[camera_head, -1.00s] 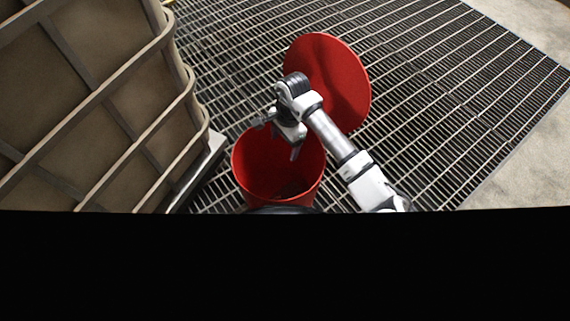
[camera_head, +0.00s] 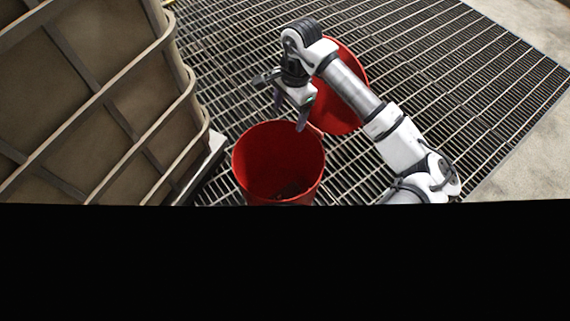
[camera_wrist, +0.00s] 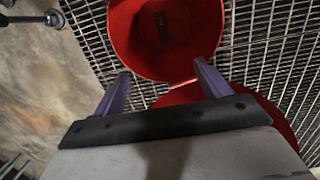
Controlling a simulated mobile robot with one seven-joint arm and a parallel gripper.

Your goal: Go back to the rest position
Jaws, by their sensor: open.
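My gripper (camera_head: 289,113) is open and empty in the head view, raised above the far rim of a red bin (camera_head: 250,165). Its two purple fingers point down and are spread apart; they also show in the wrist view (camera_wrist: 162,85). The bin is open at the top, with something small and dark at its bottom. The red bin shows at the top of the wrist view (camera_wrist: 125,35). A round red lid (camera_head: 345,110) lies behind the bin, partly hidden by my arm. In the wrist view, the lid (camera_wrist: 268,115) is partly hidden behind my gripper's body.
A large caged tank (camera_head: 90,110) with metal bars stands at the left, close to the bin. The floor is metal grating (camera_head: 470,100), clear to the right. Pale concrete (camera_head: 540,160) borders it at the right. Black fills the bottom of the head view.

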